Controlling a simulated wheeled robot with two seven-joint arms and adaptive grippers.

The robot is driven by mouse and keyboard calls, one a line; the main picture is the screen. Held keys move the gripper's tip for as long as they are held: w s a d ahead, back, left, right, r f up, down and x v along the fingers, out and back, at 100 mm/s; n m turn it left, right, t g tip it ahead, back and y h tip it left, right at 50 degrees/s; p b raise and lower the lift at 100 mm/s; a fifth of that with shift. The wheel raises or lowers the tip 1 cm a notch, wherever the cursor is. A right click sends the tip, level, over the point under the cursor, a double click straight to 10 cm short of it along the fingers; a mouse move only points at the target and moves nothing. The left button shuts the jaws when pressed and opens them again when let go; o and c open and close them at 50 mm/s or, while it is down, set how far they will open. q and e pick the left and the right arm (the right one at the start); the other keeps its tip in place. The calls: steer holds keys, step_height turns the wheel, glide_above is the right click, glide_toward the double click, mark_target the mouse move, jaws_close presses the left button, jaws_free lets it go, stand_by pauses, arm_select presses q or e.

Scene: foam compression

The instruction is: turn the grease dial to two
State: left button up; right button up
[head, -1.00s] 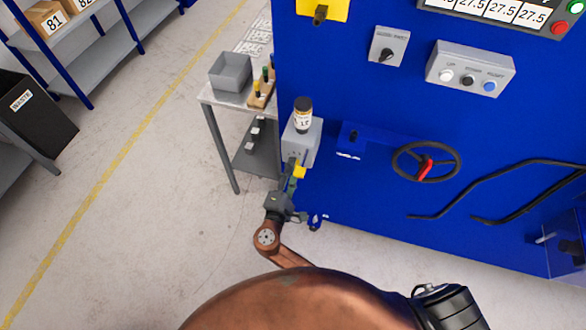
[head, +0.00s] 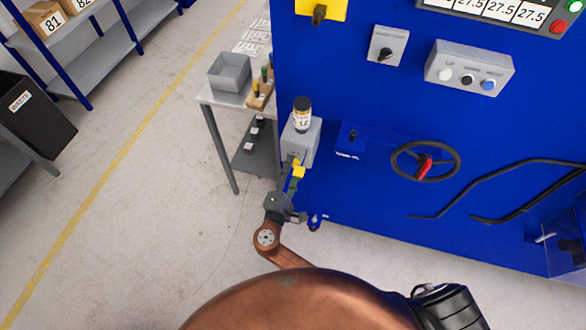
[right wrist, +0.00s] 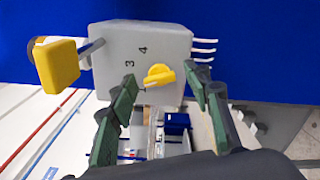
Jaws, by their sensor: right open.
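The grease dial is a yellow knob (right wrist: 159,75) on the front of a grey box (right wrist: 165,40) in the right wrist view. The digits 3 and 4 show beside it; other marks are too small or covered, and I cannot tell which number the knob points to. My right gripper (right wrist: 167,100) is open, its green-padded fingers on either side below the knob, apart from it. In the head view the box (head: 303,140) is on the blue machine's left edge, with my right gripper (head: 291,180) just below it. My left gripper is not in view.
A yellow paddle on a grey arm (right wrist: 58,65) sticks out from the box's left side. A dark jar with a label (head: 302,114) stands on top. A small table (head: 215,98) with a grey bin is to the left. A handwheel (head: 425,161) is to the right.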

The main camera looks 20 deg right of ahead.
steer(key=v, duration=1.2)
steer(key=shift+f, duration=0.1)
